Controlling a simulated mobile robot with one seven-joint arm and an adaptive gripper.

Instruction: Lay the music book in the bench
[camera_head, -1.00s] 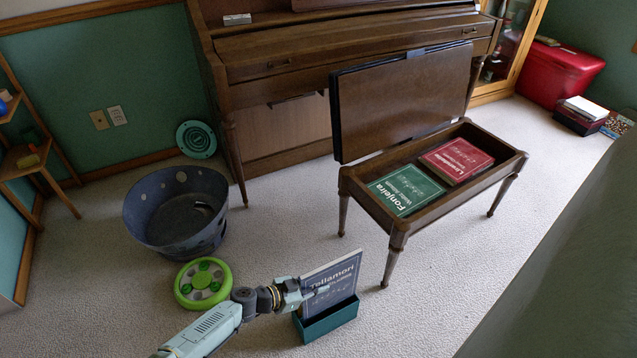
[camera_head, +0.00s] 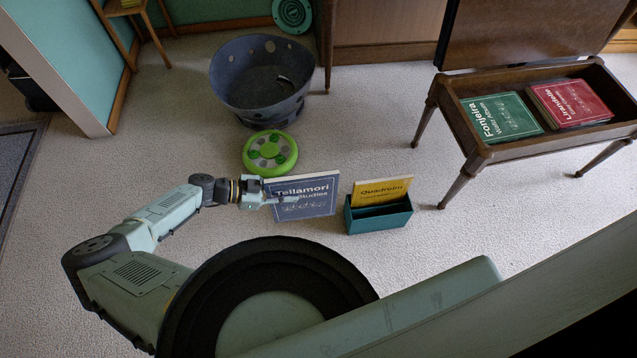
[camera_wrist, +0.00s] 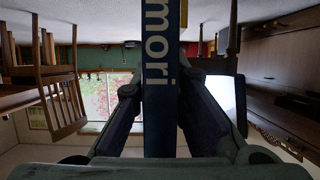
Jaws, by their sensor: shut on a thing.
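My gripper (camera_head: 268,196) is shut on the blue Tellamori music book (camera_head: 308,207). The book stands upright in the head view, left of the teal box, apart from it. In the wrist view the blue book (camera_wrist: 161,90) sits edge-on between my fingers, with "mori" readable. The wooden bench (camera_head: 483,150) stands open at the right, its lid (camera_head: 530,32) raised. A green Fonjeira book (camera_head: 502,117) and a red book (camera_head: 570,103) lie side by side inside it.
The teal box (camera_head: 378,217) on the carpet holds a yellow Quadroin book (camera_head: 382,190). A grey basket (camera_head: 262,95) and a green round toy (camera_head: 270,152) stand behind my gripper. Carpet is clear between the box and the bench.

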